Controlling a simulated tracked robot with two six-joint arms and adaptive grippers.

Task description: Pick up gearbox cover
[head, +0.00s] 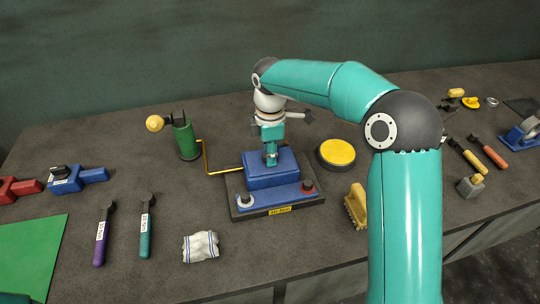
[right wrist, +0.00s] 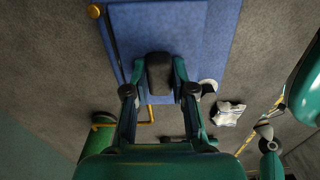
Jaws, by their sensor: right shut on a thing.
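A blue block (head: 265,171), apparently the gearbox cover, sits at the back of a dark base plate with a blue front bar. It fills the top middle of the right wrist view (right wrist: 190,20). My right gripper (head: 271,158) points down onto it from above. In the right wrist view, the fingers (right wrist: 159,75) are closed on both sides of a dark grey piece (right wrist: 159,66) over the blue block. I cannot tell whether this piece belongs to the block. The underside of the block is hidden.
The base (head: 278,210) carries a red knob and a white one. A green cylinder (head: 185,141) with a yellow pipe stands left. A yellow-topped round tin (head: 337,153) and a brush (head: 356,206) lie right. A white cloth (head: 200,247) and two wrenches (head: 146,226) lie front left.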

